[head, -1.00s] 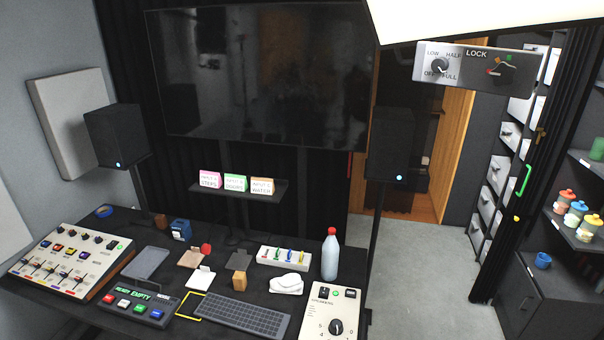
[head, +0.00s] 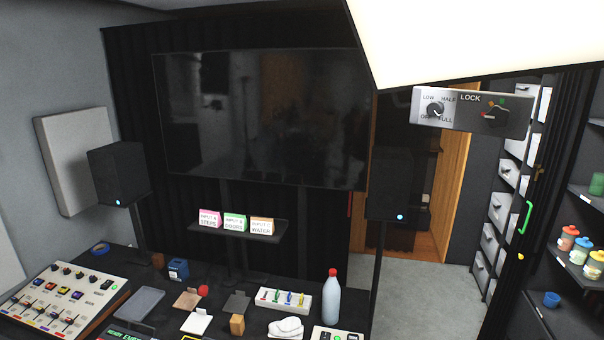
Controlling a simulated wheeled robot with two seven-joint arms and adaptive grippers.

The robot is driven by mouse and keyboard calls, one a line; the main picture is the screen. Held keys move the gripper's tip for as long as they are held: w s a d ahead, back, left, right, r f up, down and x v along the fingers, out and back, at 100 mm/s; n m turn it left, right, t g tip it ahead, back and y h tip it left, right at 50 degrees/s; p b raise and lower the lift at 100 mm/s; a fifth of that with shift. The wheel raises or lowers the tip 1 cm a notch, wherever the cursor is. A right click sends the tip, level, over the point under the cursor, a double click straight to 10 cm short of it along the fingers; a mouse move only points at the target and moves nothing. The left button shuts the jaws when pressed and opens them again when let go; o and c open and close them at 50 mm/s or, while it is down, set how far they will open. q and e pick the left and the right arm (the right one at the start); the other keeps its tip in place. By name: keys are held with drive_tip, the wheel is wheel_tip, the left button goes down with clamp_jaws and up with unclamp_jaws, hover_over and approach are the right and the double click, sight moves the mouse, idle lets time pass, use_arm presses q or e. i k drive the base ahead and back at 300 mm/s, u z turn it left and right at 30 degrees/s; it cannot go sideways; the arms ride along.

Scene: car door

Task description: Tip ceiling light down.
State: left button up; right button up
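The ceiling light (head: 470,40) is a large bright white panel at the top right of the head view, cut off by the upper edge. A grey control box (head: 470,110) hangs below its lower edge. The box has a round black knob (head: 434,109) marked LOW, HALF, OFF and FULL. To the knob's right is a part labelled LOCK with a dark lever (head: 496,115) and small coloured marks. Neither of my grippers shows in the view.
A large dark screen (head: 262,118) and two black speakers (head: 118,174) (head: 390,182) stand behind the desk. The desk holds a mixer (head: 62,298), a bottle (head: 331,300) and small items. Shelves with jars (head: 567,238) are at the right. Open floor (head: 425,290) lies between.

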sight(403, 44)
drive_tip(key=k, duration=1.2)
drive_tip(key=z, duration=1.05)
drive_tip(key=i, duration=0.75)
drive_tip(key=z, duration=0.75)
drive_tip(key=i, duration=0.85)
drive_tip(key=u, duration=0.85)
drive_tip(key=i, duration=0.9)
drive_tip(key=u, duration=1)
